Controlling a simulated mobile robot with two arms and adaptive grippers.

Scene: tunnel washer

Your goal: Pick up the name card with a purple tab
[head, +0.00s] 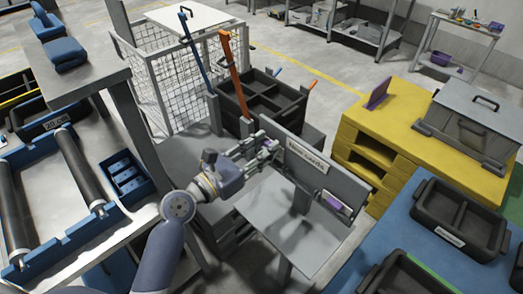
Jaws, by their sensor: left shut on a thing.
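A small pale card with a purple tab (337,206) sits at the right end of the grey upright board (345,183) labelled "Name cards". My left gripper (270,146) is at the left end of that board, apart from the purple-tabbed card. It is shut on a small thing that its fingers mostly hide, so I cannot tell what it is. My right gripper is out of view.
A grey stand top (290,225) lies below the board. Behind is a black divided crate (262,100). A yellow block (400,125) carries a purple plate (378,93) and a grey lidded box (465,120). Black trays (460,215) stand on a blue table at right.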

